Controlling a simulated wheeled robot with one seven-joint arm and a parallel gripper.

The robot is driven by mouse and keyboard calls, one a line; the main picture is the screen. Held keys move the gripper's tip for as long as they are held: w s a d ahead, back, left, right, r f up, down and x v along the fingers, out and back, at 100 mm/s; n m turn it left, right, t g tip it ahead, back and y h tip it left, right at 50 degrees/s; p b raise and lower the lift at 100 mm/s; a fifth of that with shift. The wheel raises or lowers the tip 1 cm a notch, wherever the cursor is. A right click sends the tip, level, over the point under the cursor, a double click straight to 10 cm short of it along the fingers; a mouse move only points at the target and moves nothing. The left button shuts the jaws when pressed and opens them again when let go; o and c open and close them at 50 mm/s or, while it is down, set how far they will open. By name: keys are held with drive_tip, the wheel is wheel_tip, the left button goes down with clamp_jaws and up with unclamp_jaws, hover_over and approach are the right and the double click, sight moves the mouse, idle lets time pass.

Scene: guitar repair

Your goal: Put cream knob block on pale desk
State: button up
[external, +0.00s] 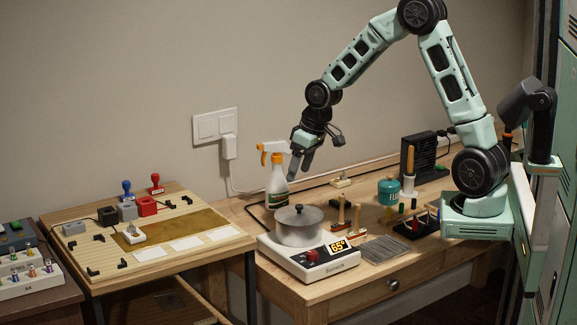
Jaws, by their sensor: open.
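A small cream block with a knob (342,182) lies at the back of the wooden desk (335,287), right of the spray bottle. Another small cream block with a knob (133,235) sits on the slatted pale desk (192,262) at left, at the edge of its brown mat. I cannot tell which block the task names. My gripper (300,175) points down with its fingers apart and looks empty. It hangs beside the spray bottle's head, left of the block on the wooden desk and apart from both blocks.
A spray bottle (277,183) stands close to my gripper. A metal pot (299,228) sits on a hot plate (312,264) at the desk's front. Brushes, a teal canister (388,191) and a black rack (418,155) crowd the right. Stamps and small blocks stand on the left desk.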

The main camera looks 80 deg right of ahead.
drive_tip(key=s+a+r+n+y, duration=0.1)
drive_tip(key=s+a+n, duration=0.1)
drive_tip(key=a, duration=0.6)
drive_tip(key=s+a+r+n, duration=0.1)
drive_tip(key=s+a, duration=0.1)
drive_tip(key=a, duration=0.7)
drive_tip(key=s+a+n+g, duration=0.1)
drive_tip(key=s+a+n, duration=0.3)
drive_tip(key=s+a, duration=0.4)
drive_tip(key=s+a+r+n+g, duration=0.1)
drive_tip(key=s+a, duration=0.7)
drive_tip(key=s, duration=0.8)
drive_tip(key=n+g, duration=0.1)
drive_tip(key=n, duration=0.1)
drive_tip(key=shift+s+a+n, duration=0.25)
drive_tip(key=shift+s+n, duration=0.1)
drive_tip(key=shift+n, duration=0.05)
drive_tip(key=shift+r, duration=0.1)
wheel_tip(320, 180, up, 3)
drive_tip(key=p, duration=0.2)
drive_tip(key=shift+f+p, duration=0.2)
drive_tip(key=shift+p, duration=0.15)
